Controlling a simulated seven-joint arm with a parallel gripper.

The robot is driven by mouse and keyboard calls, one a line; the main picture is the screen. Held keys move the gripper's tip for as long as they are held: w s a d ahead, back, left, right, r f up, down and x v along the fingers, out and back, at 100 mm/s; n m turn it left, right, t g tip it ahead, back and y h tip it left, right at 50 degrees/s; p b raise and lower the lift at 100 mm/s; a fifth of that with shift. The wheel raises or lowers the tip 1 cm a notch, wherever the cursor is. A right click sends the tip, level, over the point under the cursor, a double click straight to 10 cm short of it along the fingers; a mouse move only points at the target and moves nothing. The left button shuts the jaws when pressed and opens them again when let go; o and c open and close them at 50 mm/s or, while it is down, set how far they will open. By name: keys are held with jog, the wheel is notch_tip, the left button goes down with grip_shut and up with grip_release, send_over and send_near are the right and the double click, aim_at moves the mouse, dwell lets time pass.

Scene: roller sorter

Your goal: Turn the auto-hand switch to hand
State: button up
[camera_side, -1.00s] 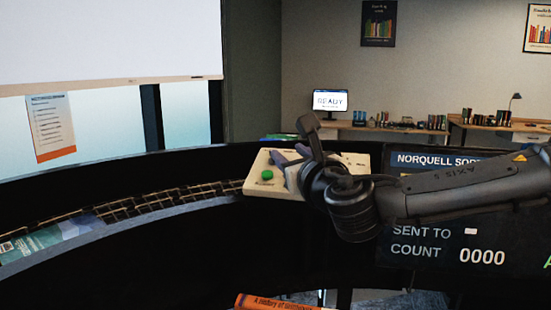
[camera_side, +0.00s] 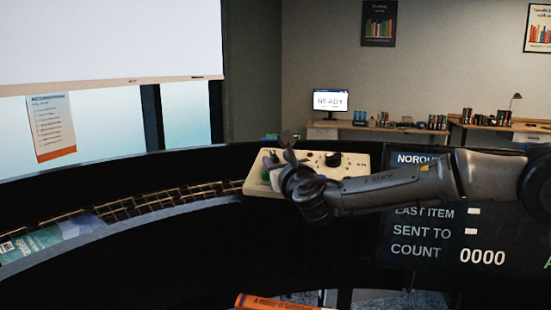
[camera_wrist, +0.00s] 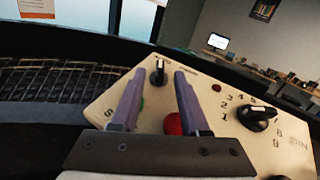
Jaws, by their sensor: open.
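A cream control panel (camera_wrist: 215,125) carries a small black switch (camera_wrist: 158,72) with a pale pointer line, near its far edge in the wrist view. The pointer looks roughly upright in the picture; the lettering beside it is too blurred to read. My gripper (camera_wrist: 158,80) is open, with its two purple-grey fingers either side of the switch in the picture. Contact with it cannot be told. In the side view my gripper (camera_side: 277,162) is over the left part of the panel (camera_side: 358,169) and hides the small switch.
A red button (camera_wrist: 173,124) lies between the fingers, and a green button is partly hidden by the left finger. A black numbered dial (camera_wrist: 258,117) and small red lamp (camera_wrist: 216,87) are to the right. A roller track (camera_side: 150,202) runs left of the panel.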

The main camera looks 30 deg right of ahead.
jog(key=shift+x, duration=1.1)
grip_shut()
